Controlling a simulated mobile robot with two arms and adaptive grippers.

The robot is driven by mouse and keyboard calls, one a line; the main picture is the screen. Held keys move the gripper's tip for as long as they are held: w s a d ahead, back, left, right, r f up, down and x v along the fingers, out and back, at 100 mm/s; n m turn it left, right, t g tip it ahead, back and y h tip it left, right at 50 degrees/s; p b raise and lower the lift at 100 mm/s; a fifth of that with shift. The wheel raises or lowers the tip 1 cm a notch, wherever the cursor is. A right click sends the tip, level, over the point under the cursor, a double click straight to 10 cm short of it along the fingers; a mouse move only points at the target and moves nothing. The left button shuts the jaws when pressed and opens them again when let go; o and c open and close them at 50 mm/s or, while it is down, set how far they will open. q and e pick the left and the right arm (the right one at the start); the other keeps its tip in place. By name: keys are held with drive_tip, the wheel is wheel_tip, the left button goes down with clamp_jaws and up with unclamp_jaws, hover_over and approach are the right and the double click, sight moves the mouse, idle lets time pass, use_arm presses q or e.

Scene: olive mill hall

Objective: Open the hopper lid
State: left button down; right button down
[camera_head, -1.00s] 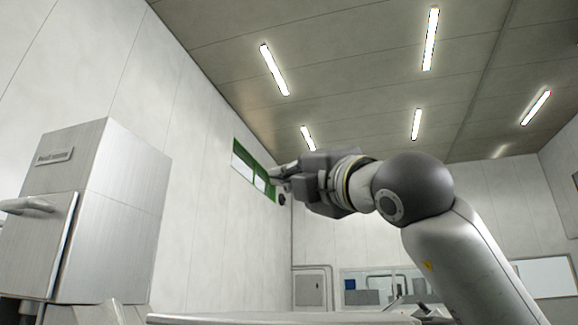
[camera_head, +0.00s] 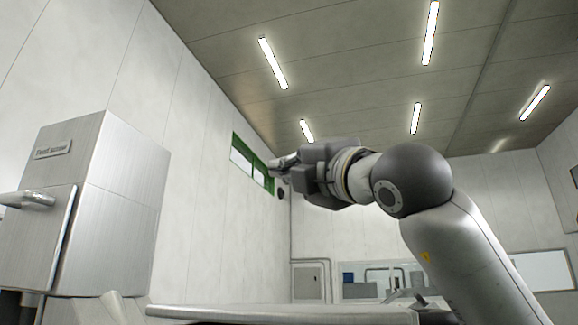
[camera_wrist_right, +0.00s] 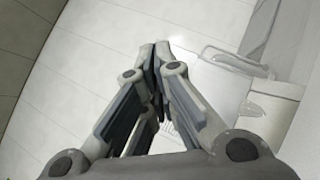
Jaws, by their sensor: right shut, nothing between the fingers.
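A brushed-steel box (camera_head: 125,195), probably the hopper, stands at the left of the head view. It has a small nameplate (camera_head: 53,149), too blurred to read surely. Its front panel (camera_head: 40,245) carries a bar handle (camera_head: 28,199), cut off by the left edge. I cannot tell whether this panel is the lid. My right gripper (camera_head: 275,163) is raised right of the box, apart from it, and points left. In the wrist view its fingertips (camera_wrist_right: 155,55) meet, empty. My left gripper is out of view.
A flat grey slab (camera_head: 290,311) crosses the bottom of the head view. A green-framed window (camera_head: 243,155) is in the left wall behind the gripper. A grey cabinet (camera_head: 307,283) stands at the far wall. Open air lies between box and gripper.

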idle(0.5)
drive_tip(key=v, duration=1.2)
